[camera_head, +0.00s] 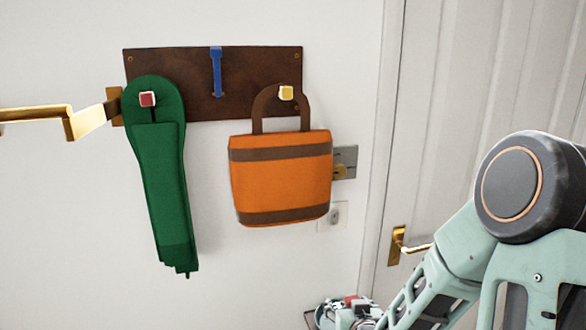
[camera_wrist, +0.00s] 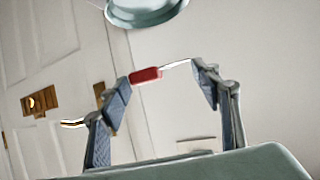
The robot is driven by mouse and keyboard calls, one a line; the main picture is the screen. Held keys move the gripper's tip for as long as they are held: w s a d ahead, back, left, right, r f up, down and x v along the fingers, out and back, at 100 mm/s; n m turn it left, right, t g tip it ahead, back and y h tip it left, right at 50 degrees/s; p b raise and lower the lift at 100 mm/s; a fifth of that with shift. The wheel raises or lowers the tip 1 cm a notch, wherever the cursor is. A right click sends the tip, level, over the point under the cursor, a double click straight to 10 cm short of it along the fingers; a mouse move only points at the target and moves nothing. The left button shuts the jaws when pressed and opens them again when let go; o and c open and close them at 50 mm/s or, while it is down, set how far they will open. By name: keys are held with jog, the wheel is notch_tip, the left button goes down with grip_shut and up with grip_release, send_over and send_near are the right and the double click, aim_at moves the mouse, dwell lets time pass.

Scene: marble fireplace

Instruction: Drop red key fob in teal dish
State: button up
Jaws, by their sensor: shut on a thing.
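The red key fob (camera_wrist: 146,76) spans the gap between the fingertips of my gripper (camera_wrist: 162,86) in the wrist view. A thin pale silvery part of it reaches toward the right finger. My gripper is shut on it. The teal dish (camera_wrist: 147,14) shows at the top edge of the wrist view, cut off by the frame and apart from the fob in the picture. In the head view my gripper (camera_head: 345,314) is at the bottom edge, with a small bit of red (camera_head: 352,300) at it. I cannot make out the dish there.
A dark brown peg board (camera_head: 187,80) on the white wall carries a green hanging item (camera_head: 163,180), a blue strap (camera_head: 216,72) and an orange bag (camera_head: 280,178). A brass bar (camera_head: 35,114) juts in at left. A white door with a brass handle (camera_head: 398,245) stands at right.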

notch_tip(320, 180, up, 4)
jog(key=p, duration=0.3)
jog(key=shift+r, duration=0.15)
jog(key=shift+a, duration=0.1)
